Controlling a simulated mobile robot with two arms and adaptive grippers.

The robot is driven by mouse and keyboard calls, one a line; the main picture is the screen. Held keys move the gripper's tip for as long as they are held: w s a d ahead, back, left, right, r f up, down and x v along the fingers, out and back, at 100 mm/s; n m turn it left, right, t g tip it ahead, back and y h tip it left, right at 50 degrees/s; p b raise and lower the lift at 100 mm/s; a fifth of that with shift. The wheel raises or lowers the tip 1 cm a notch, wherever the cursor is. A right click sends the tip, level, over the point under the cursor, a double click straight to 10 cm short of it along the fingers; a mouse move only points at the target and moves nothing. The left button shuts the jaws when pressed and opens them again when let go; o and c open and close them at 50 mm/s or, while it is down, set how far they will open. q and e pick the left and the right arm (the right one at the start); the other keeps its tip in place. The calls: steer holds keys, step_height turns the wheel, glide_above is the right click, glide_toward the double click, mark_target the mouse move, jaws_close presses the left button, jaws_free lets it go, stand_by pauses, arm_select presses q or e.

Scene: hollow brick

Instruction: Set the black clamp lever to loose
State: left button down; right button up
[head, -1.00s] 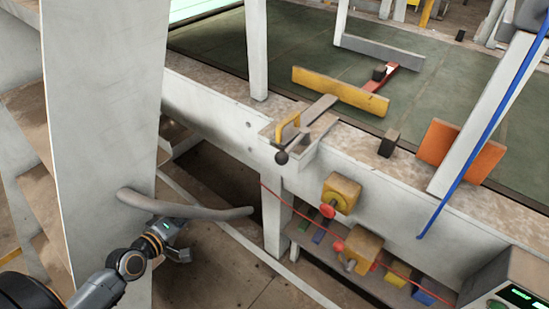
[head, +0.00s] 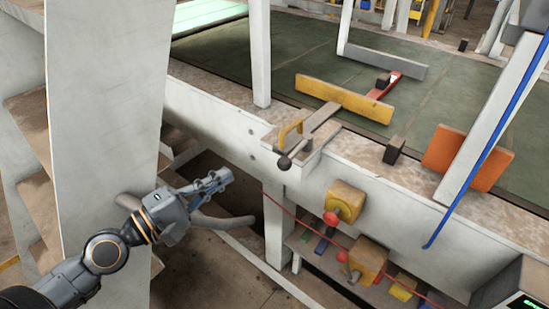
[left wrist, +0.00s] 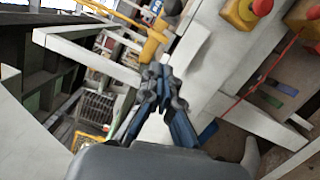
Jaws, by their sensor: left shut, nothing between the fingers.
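The clamp lever, with a black ball knob (head: 284,163), sticks out from the front edge of the table in the head view. A yellow bracket (head: 290,131) stands beside it, and a flat grey bar (head: 321,117) runs back from there over the table. My left gripper (head: 222,177) is shut and empty, left of the knob and a little lower in the picture, apart from it. In the left wrist view its dark fingers (left wrist: 158,78) come together, and a yellow part shows just beyond them. My right gripper is not in view.
Below the table edge are yellow boxes with red knobs (head: 332,218). A thin red cable (head: 300,221) hangs across the front. A black block (head: 394,150) and an orange plate (head: 466,160) stand on the edge. A white post (head: 105,150) and a grey pipe are near my left arm.

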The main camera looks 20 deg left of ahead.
arm_select(q)
steer(key=w+d+r+p, duration=0.1)
steer(key=w+d+p, duration=0.6)
steer(key=p, duration=0.3)
steer(key=shift+w+d, duration=0.35)
steer(key=shift+d, duration=0.45)
steer(key=shift+r, duration=0.1)
